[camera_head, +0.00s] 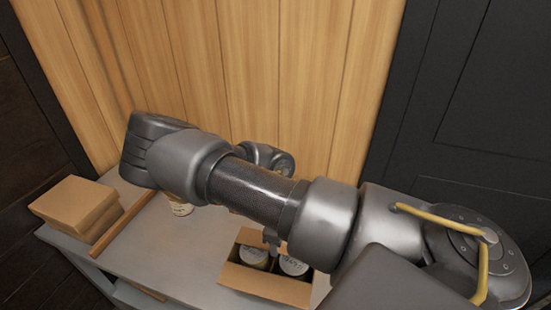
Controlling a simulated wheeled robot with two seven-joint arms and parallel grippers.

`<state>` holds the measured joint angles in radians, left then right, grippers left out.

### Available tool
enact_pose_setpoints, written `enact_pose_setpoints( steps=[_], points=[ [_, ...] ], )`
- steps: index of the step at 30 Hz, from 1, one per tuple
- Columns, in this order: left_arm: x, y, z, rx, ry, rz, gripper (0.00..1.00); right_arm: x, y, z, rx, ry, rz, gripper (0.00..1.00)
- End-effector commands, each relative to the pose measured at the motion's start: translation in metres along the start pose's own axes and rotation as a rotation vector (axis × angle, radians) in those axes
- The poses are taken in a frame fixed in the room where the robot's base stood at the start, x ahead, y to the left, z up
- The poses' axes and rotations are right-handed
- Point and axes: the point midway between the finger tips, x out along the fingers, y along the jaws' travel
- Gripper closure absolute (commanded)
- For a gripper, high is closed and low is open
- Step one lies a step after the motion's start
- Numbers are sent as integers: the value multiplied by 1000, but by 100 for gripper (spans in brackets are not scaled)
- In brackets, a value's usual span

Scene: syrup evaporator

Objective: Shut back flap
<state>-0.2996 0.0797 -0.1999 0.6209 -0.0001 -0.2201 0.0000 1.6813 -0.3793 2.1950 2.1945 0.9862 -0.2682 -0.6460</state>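An open cardboard box (262,285) stands on the grey table, with jars (253,256) with written-on lids inside it. Its back edge and right rear corner are largely hidden behind my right arm, so I cannot make out the back flap or its angle. My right arm comes in from the right and crosses over the box. A small grey part that looks like the tip of my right gripper (271,239) shows below the forearm at the back of the box. The rest of that gripper is hidden. I cannot tell whether it touches the flap. My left gripper is out of view.
Flat brown cartons (76,205) are stacked at the left end of the grey table (165,247), beside a wooden strip (122,219). A jar (180,208) stands behind, partly covered by my arm. A wooden plank wall (240,80) closes off the back. The table between strip and box is clear.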

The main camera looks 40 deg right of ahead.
Motion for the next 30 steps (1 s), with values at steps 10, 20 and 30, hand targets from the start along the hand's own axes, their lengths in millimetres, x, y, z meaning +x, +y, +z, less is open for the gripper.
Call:
enact_pose_setpoints(
  steps=[10,20,30],
  points=[
    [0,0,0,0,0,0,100,1,1,0,0,1,3,24],
    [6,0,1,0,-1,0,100,-20,0,0,1,-1,-2,24],
    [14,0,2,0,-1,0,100,-84,2,-1,2,-4,1,24]
  ],
)
